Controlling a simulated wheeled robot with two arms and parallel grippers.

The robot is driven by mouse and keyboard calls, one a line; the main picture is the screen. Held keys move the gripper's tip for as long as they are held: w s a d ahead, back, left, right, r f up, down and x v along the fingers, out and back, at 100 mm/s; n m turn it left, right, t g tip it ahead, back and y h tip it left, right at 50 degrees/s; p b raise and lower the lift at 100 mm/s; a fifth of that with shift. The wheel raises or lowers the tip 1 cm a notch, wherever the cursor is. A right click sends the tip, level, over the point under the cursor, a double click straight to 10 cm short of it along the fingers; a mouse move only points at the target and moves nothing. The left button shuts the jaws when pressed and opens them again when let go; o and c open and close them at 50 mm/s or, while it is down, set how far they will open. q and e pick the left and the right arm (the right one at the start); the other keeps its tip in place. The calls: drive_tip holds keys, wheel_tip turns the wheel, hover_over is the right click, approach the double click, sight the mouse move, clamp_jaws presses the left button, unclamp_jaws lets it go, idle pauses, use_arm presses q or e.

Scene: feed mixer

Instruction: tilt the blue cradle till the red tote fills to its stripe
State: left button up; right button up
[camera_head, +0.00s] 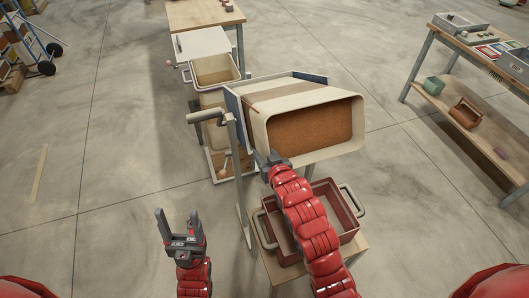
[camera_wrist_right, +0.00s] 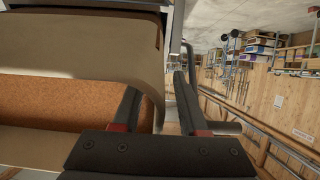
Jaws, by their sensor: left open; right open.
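The blue cradle (camera_head: 236,112) holds a beige bin (camera_head: 290,97) whose open mouth faces the front and shows brown grainy feed (camera_head: 312,135). The red tote (camera_head: 350,225) sits below it on a wooden stand; my right arm covers part of it. Its floor looks bare where visible, and I cannot make out a stripe. My right gripper (camera_head: 270,162) is at the lower left corner of the bin's mouth. In the right wrist view its open fingers (camera_wrist_right: 156,105) are spread near the bin's rim; contact is unclear. My left gripper (camera_head: 178,226) is open and empty, left of the stand.
A grey bar handle (camera_head: 206,116) sticks out left of the cradle. Behind it stand another feed bin (camera_head: 215,70) and a wooden table (camera_head: 203,14). A workbench (camera_head: 480,50) with a lower shelf is at the right.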

drive_tip(key=shift+c, duration=0.3)
clamp_jaws()
idle(1.1)
